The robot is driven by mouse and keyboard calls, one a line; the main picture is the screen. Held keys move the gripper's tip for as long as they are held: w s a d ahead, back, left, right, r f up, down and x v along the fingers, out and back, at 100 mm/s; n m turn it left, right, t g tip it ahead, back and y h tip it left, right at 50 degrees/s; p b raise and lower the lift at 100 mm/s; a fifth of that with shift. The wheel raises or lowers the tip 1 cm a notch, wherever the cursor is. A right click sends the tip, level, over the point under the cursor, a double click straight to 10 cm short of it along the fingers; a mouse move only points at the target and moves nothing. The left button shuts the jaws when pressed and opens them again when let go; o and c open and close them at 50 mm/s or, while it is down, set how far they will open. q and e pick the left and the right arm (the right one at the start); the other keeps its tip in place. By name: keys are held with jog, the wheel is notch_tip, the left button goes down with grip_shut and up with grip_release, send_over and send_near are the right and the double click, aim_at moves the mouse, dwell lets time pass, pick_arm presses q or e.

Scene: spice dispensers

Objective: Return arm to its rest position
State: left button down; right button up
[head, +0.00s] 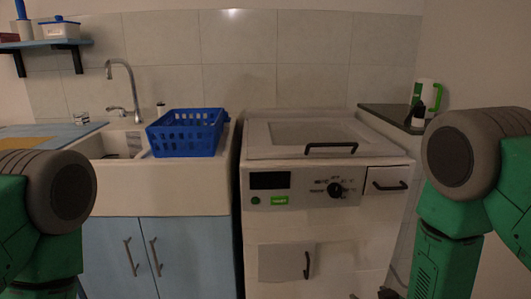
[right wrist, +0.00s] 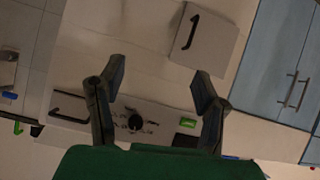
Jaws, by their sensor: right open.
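My right gripper (right wrist: 158,75) shows in the right wrist view with its two dark fingers spread apart and nothing between them. It faces the front of the white washing machine (head: 270,228), which appears upside down there, with its knob (right wrist: 135,122) and lower hatch (right wrist: 207,35). I cannot tell the exact gap, but the fingers grip no part of it. In the head view my green and grey arm links stand at the left and right edges. My left gripper is outside both views.
A blue basket (head: 187,133) sits at the right side of the white sink (head: 180,195), above the blue cabinet (head: 190,255). A dark counter (head: 385,115) holds a dark bottle (head: 418,114) and a white-green container (head: 431,93). A wall shelf (head: 40,44) is at upper left.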

jog(key=s+f+g+p, duration=0.1)
jog(key=s+f+g, duration=0.1)
jog(key=s, duration=0.9)
jog(key=s+d+f+m+g+p, duration=0.1)
jog(key=s+g, duration=0.4)
jog(key=s, duration=0.6)
jog(key=s+f+g+p, duration=0.1)
jog(key=s+g, duration=0.3)
jog(key=s, duration=0.7)
jog(key=shift+d+f+m+h, duration=0.3)
jog(key=shift+f, duration=0.6)
jog(key=shift+w, duration=0.1)
